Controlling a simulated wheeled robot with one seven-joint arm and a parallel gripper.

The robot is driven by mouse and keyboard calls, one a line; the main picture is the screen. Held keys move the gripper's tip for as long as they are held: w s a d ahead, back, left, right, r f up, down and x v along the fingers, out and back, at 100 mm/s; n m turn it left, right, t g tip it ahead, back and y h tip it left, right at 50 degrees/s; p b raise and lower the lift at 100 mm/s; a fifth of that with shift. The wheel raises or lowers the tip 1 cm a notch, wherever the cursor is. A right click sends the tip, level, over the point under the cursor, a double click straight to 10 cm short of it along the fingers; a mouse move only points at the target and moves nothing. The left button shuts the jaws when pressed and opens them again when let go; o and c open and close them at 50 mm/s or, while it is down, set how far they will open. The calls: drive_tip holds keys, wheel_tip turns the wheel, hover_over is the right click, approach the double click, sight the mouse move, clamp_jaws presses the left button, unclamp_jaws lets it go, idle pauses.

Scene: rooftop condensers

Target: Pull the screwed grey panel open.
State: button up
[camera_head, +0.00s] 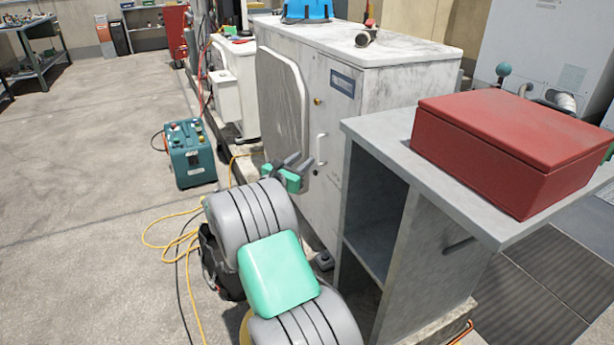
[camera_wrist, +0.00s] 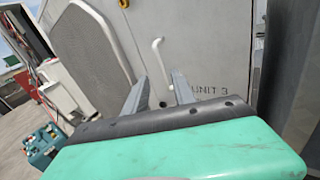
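The grey panel (camera_head: 338,118) is the upright end face of a weathered condenser unit, and it looks shut. It carries a white bar handle (camera_head: 320,148), a blue label and a brass-coloured screw head (camera_head: 318,100). In the wrist view the panel (camera_wrist: 205,45) fills the upper middle, with "UNIT 3" lettering. The handle (camera_wrist: 160,60) runs down toward the space between my fingers. My gripper (camera_wrist: 160,80) is open, fingers apart, pointing at the panel; it also shows in the head view (camera_head: 300,163). A dark screw or hole (camera_wrist: 162,104) shows between the fingers. Contact with the handle cannot be told.
A grey cabinet (camera_head: 425,255) bearing a red box (camera_head: 515,145) stands close to the right of the panel. A teal machine (camera_head: 190,153) stands at left. Yellow hose (camera_head: 165,245) lies on the floor beside my arm. Open floor extends left.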

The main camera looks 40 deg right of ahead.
sight(328, 150)
drive_tip(key=b+x, duration=0.2)
drive_tip(key=x, duration=0.6)
drive_tip(key=shift+n+h, duration=0.3)
drive_tip(key=shift+n, duration=0.1)
drive_tip(key=shift+d+f, duration=0.1)
drive_tip(key=shift+d, duration=0.05)
drive_tip(key=shift+c, duration=0.4)
clamp_jaws()
idle(0.3)
